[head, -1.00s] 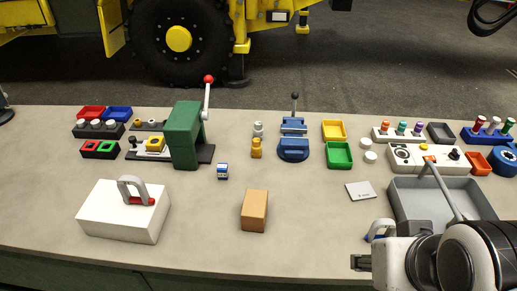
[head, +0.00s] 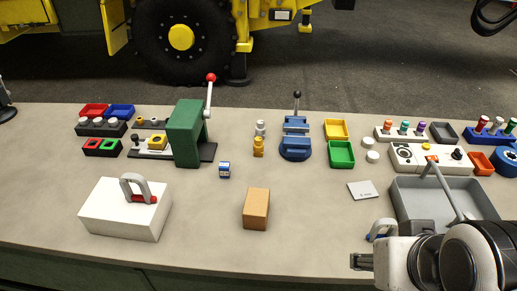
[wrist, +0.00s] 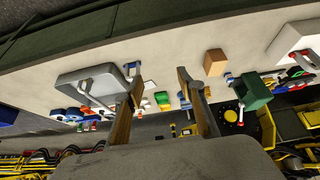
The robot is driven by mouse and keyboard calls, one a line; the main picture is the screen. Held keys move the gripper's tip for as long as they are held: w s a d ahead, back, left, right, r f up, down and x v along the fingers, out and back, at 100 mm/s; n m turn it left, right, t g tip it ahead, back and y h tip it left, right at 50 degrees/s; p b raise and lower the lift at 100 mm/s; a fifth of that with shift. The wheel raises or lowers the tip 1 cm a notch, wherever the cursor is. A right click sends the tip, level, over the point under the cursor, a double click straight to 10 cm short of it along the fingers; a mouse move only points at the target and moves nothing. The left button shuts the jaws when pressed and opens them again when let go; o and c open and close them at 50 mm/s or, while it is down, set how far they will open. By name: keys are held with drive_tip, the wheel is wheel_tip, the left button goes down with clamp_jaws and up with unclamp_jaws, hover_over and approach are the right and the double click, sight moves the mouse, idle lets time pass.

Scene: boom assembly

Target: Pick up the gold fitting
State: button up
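The gold fitting (head: 258,147) stands upright on the table in the head view, between the green lever press and the blue vise. A silver fitting (head: 261,129) stands just behind it. My gripper (head: 361,262) is at the front right of the table, far to the right and in front of the gold fitting. In the wrist view its two fingers are spread apart, and my gripper (wrist: 159,78) is open with nothing held between them. I cannot clearly make out the gold fitting in the wrist view.
The green press (head: 186,133) and blue vise (head: 295,140) flank the fitting. A grey bin (head: 470,193) is at right.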

drive_tip(key=shift+w, duration=0.1)
drive_tip(key=w+a+f+n+t, duration=0.1)
drive_tip(key=w+a+t, duration=0.15)
drive_tip(key=w, duration=1.55)
drive_tip(key=w+a+n+t, duration=0.1)
drive_tip(key=w+n+t, duration=0.15)
drive_tip(key=w, duration=1.55)
drive_tip(key=w+a+f+n+t+y, duration=0.15)
drive_tip(key=w+a+f+y, duration=0.25)
drive_tip(key=w+a+f, duration=0.5)
drive_tip(key=n+y, duration=0.2)
drive_tip(key=y, duration=0.2)
approach(260, 143)
drive_tip(key=w, duration=0.1)
drive_tip(key=w+a, duration=0.1)
drive_tip(key=w, duration=0.1)
drive_tip(key=shift+a, duration=0.1)
drive_tip(key=shift+a+f, duration=0.35)
drive_tip(key=shift+f, duration=0.2)
drive_tip(key=shift+x, duration=1.25)
